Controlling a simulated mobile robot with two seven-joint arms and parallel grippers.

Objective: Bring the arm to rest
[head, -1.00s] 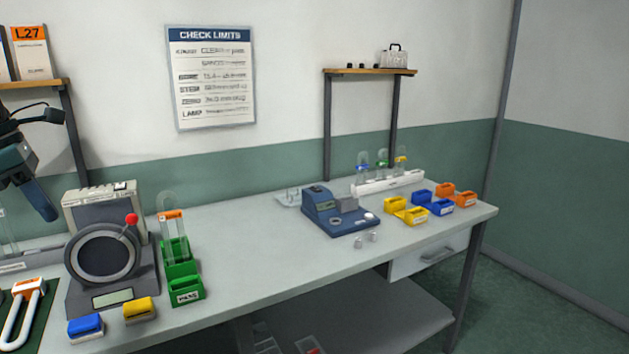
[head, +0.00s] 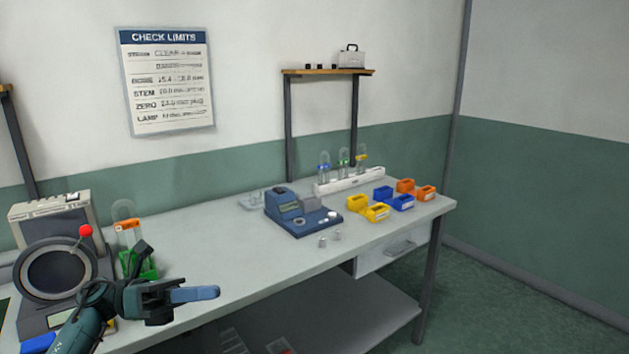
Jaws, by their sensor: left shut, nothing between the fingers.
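My left arm comes in from the lower left of the head view. Its gripper (head: 194,294) is shut and empty, pointing right, in front of the bench's front edge as seen here. The arm hides part of the green bin (head: 148,266) and the small boxes in front of the round-screened device (head: 55,272). My right gripper does not show.
The long grey bench (head: 215,245) has a blue instrument (head: 303,212), a white rack (head: 350,182) with glass pieces, and yellow (head: 376,213), blue (head: 402,203) and orange (head: 425,193) bins. The bench middle is clear. A lower shelf (head: 360,310) lies beneath.

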